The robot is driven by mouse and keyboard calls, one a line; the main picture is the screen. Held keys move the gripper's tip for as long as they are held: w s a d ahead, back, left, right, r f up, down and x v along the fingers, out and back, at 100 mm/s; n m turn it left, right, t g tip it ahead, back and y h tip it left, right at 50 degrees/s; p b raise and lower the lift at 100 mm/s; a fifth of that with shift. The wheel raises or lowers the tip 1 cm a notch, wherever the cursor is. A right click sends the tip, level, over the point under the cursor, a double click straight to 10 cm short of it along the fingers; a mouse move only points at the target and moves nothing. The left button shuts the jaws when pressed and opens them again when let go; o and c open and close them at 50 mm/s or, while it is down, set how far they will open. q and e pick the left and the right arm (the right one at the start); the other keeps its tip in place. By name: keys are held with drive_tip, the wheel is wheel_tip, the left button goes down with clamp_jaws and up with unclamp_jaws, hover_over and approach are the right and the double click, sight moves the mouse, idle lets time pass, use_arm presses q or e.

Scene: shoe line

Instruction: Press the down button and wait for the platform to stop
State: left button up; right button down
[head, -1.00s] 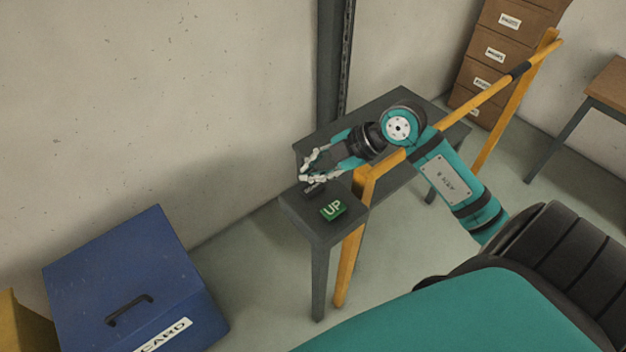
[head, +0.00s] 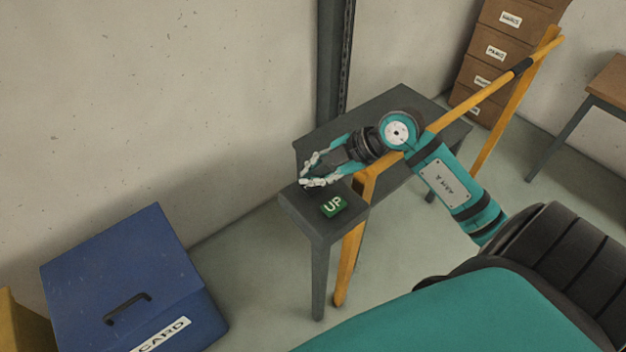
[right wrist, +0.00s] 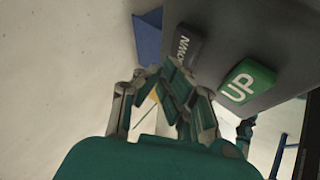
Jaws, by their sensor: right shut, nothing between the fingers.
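The dark down button (right wrist: 188,45), with partly hidden white lettering, shows in the right wrist view on the grey stand (head: 318,230). The green UP button (head: 333,206) sits nearer the stand's front corner and also shows in the right wrist view (right wrist: 246,85). My right gripper (head: 307,183) is shut and empty, low over the stand beside the UP button. In the head view it hides the down button. In the right wrist view its fingertips (right wrist: 166,84) are close to the down button; I cannot tell whether they touch it. My left gripper is not in view. I cannot make out the platform.
A yellow rail (head: 480,100) runs beside the stand, passing under my right arm. A blue box (head: 120,260) with a black handle stands at lower left. A brown drawer cabinet (head: 495,60) and a table (head: 610,85) are at upper right. A dark post (head: 332,60) rises behind.

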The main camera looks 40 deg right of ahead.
idle(0.7)
drive_tip(key=shift+f, duration=0.45)
